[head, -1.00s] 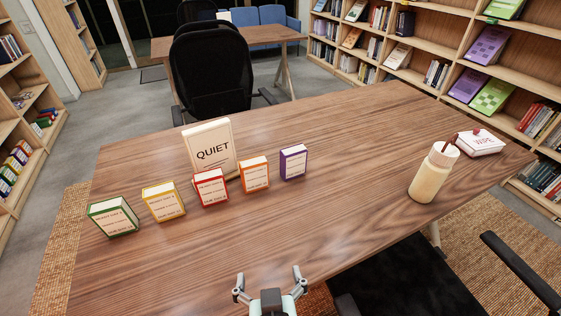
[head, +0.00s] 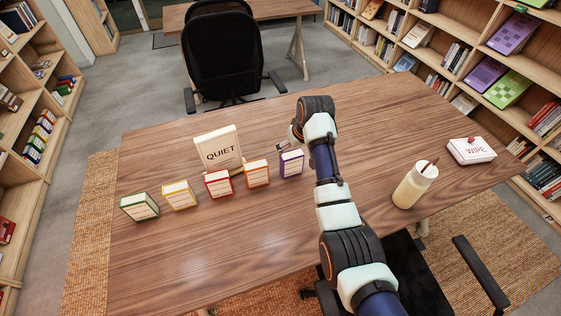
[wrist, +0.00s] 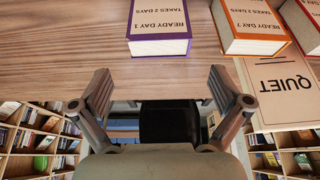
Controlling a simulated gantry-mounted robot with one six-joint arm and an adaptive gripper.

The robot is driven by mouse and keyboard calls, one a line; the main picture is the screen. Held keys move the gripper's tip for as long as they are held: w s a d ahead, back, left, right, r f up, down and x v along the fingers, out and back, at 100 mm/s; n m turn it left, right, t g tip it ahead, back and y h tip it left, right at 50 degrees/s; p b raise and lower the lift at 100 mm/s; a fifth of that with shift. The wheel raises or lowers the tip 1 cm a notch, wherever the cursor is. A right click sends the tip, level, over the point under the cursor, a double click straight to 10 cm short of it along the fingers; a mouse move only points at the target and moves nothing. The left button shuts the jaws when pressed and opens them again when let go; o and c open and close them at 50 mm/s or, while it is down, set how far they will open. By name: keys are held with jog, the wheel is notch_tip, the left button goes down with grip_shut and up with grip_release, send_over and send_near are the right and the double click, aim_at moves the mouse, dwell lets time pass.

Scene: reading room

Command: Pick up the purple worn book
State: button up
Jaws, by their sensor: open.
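The purple worn book (head: 291,163) is a small upright box-like book with a white label, at the right end of a row on the wooden table (head: 240,262). In the wrist view the purple book (wrist: 160,28) appears upside down at the top centre, just beyond the fingertips. In the head view my gripper (head: 289,142) is close behind the book's top, partly hidden by my wrist.
An orange book (head: 257,174) stands left of the purple one, then red (head: 218,184), yellow (head: 178,194) and green (head: 139,206) books. A QUIET sign (head: 219,150) stands behind the row. A bottle (head: 414,186) and a WIPE box (head: 471,151) stand to the right. The table's front is clear.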

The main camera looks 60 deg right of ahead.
aim_at(292, 154)
jog(key=b+x, duration=0.3)
jog(key=x, duration=0.4)
jog(key=shift+s+a+f, duration=0.1)
jog(key=shift+s+a, duration=0.05)
jog(key=c, duration=1.1)
notch_tip(292, 154, up, 20)
jog(key=p, duration=0.6)
jog(key=shift+c, duration=0.2)
